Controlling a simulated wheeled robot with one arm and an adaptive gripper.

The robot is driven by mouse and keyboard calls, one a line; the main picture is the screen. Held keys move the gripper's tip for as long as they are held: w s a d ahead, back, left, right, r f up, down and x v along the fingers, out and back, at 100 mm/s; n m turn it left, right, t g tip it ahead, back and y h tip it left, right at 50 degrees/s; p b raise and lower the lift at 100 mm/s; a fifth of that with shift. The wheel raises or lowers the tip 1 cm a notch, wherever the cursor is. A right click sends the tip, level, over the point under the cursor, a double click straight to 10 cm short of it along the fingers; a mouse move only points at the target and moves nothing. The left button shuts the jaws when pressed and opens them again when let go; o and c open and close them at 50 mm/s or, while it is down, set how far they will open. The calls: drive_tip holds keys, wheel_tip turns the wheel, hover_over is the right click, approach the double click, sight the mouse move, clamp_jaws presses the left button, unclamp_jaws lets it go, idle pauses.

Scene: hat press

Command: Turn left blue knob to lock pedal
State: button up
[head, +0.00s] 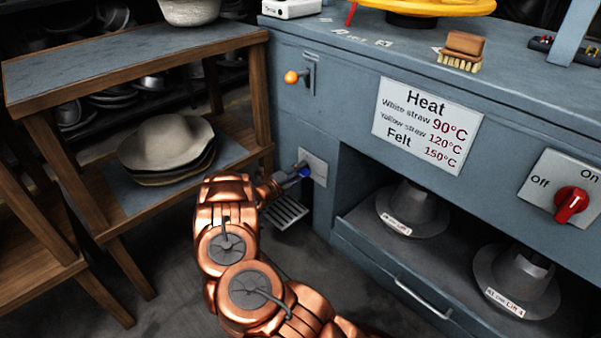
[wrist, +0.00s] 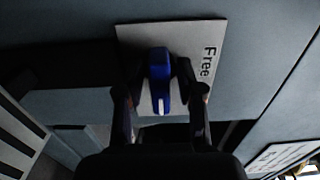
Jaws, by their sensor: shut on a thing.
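The blue knob (wrist: 160,78) sits on a pale plate (wrist: 205,38) on the cabinet's side in the wrist view. The word "Free" reads on the plate beside it, turned sideways. My gripper (wrist: 160,92) has one dark finger on each side of the knob and is shut on it. A white mark shows at the knob's lower end. In the head view a bit of the blue knob (head: 304,172) shows past my gripper (head: 296,174), against the plate (head: 316,162). The grated pedal (head: 284,212) is low, below the knob and partly behind my arm.
A lever with an orange ball (head: 291,77) is above the knob. A wooden shelf (head: 135,42) with stacked hats (head: 166,145) stands left. An open bay with grey hat forms (head: 412,208) and a red On/Off switch (head: 571,204) are right.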

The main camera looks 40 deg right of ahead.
drive_tip(key=o, duration=0.8)
drive_tip(key=a, duration=1.2)
drive_tip(key=shift+w, duration=0.15)
